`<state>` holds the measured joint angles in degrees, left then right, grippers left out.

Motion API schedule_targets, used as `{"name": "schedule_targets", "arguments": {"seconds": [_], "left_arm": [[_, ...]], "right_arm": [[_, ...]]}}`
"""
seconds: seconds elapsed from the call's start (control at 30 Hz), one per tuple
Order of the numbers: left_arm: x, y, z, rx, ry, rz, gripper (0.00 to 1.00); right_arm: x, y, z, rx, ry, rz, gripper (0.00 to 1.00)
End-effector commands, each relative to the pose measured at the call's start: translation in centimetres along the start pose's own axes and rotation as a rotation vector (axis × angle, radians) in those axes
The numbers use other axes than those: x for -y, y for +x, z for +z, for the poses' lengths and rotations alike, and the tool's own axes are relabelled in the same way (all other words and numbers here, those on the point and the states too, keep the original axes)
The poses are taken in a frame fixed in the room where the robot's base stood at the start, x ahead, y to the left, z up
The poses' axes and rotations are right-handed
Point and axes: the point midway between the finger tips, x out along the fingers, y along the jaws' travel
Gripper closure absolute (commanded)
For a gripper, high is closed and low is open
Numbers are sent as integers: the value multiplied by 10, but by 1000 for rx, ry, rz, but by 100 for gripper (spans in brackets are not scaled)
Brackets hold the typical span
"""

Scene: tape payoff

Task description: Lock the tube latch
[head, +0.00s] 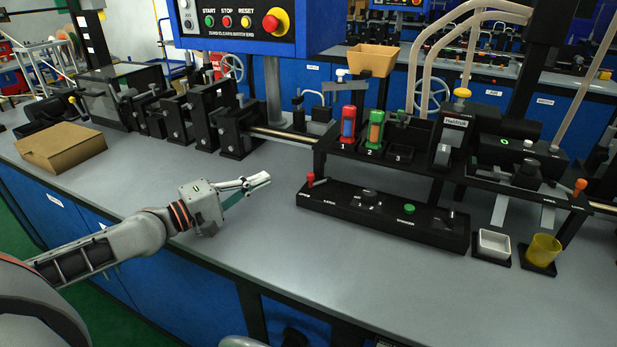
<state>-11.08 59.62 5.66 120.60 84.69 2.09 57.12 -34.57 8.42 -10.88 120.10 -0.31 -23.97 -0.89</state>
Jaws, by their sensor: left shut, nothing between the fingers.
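My left gripper (264,181) is shut and empty. It is above the grey bench (250,260), to the left of the black rack (420,168), pointing right and touching nothing I can make out. The rack holds a red-capped tube (348,126) in slot 1 and a green-capped tube (375,132) in slot 2. Slot 3 (398,157) looks empty. A small dark lever-like part (400,117) sits behind slot 3. I cannot tell which part is the tube latch or whether it is locked. My right gripper is out of view.
A low black control panel (385,215) with a red-topped lever (310,180) and a green button (409,209) stands before the rack. A white dish (494,245) and a yellow cup (543,250) are right. A cardboard box (60,148) is far left. The front bench is clear.

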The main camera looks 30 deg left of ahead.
Motion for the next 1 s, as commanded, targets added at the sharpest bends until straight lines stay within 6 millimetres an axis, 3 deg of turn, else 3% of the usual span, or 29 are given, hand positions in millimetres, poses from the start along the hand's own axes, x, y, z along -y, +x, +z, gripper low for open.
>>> {"name": "schedule_targets", "arguments": {"seconds": [0.47, 1.0], "left_arm": [[-6, 7, -2, -5, 2, 9, 100], [-6, 70, -1, -2, 1, 9, 100]], "right_arm": [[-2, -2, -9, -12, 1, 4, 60], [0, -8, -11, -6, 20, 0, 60]]}}
